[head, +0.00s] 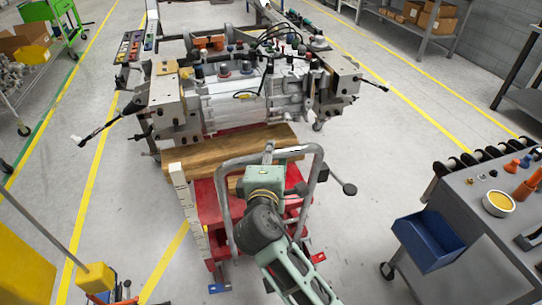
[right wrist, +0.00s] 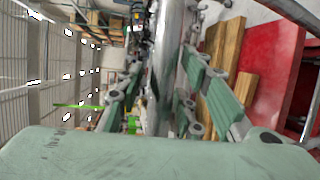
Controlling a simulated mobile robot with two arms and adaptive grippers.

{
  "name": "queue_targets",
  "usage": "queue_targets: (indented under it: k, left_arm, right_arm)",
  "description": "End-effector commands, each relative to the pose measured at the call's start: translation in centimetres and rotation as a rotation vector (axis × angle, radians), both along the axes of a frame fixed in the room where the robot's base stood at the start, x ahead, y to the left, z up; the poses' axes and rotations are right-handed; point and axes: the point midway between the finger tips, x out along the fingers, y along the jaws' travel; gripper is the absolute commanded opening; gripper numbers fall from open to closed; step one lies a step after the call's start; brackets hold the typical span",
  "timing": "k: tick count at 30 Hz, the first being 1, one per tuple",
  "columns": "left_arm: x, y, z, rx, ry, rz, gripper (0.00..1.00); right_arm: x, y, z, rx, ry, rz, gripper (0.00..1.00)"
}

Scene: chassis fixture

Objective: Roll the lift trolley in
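The red lift trolley (head: 207,205) stands on the floor in front of the chassis fixture, with wooden blocks (head: 232,152) on top at the fixture's near side. Its grey tubular handle (head: 318,165) rises toward me. My right gripper (head: 268,160) is at the middle of the handle's top bar. In the right wrist view the bar (right wrist: 160,90) runs between the two green-padded fingers (right wrist: 165,80). Whether both pads press on it is unclear. The red deck (right wrist: 262,75) and wood (right wrist: 222,70) show at right there. My left gripper is not in view.
The fixture carries a large silver drive unit (head: 235,100) with cables. A grey cart (head: 480,225) with a blue bin (head: 428,240) stands close at right. A yellow object (head: 22,262) is at lower left. Open floor with yellow lines (head: 95,160) lies left of the trolley.

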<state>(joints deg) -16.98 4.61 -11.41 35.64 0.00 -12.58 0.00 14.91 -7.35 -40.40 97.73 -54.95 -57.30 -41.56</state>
Motion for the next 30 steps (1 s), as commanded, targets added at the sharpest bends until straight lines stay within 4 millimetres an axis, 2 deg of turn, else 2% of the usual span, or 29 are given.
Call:
queue_targets:
  k: [6,13,17,24,30]
  left_arm:
    - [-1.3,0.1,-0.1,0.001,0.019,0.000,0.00]
    - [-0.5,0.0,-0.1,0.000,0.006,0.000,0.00]
    - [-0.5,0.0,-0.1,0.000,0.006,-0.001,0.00]
    - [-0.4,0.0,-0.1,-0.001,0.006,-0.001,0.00]
    - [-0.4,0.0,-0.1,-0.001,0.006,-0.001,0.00]
  right_arm:
    - [0.0,0.0,-0.2,0.001,0.003,-0.001,0.40]
    - [-0.9,0.1,-0.1,0.001,0.005,-0.001,0.40]
    - [-3.0,0.3,0.2,0.005,0.006,0.000,0.40]
    - [-8.0,0.8,1.1,0.003,0.007,0.001,0.40]
    - [-10.8,1.0,1.6,0.001,0.006,0.000,0.40]
